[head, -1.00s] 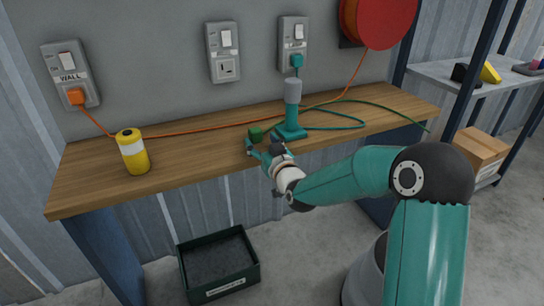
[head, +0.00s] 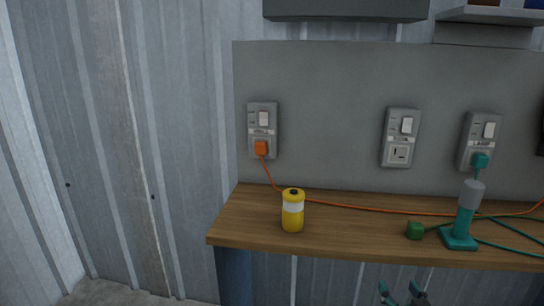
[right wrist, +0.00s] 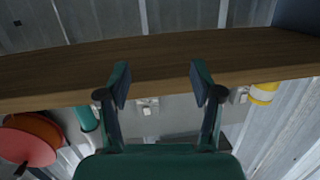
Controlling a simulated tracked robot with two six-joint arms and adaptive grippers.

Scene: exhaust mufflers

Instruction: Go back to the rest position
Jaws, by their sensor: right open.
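My right gripper (head: 402,292) shows at the bottom of the head view, in front of and below the workbench's front edge. Only its fingertips are in that frame. In the right wrist view the two fingers of my right gripper (right wrist: 160,86) stand apart with nothing between them. My left gripper is in neither view.
Wall sockets (head: 402,137) are behind. A red reel (right wrist: 28,140) shows in the wrist view.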

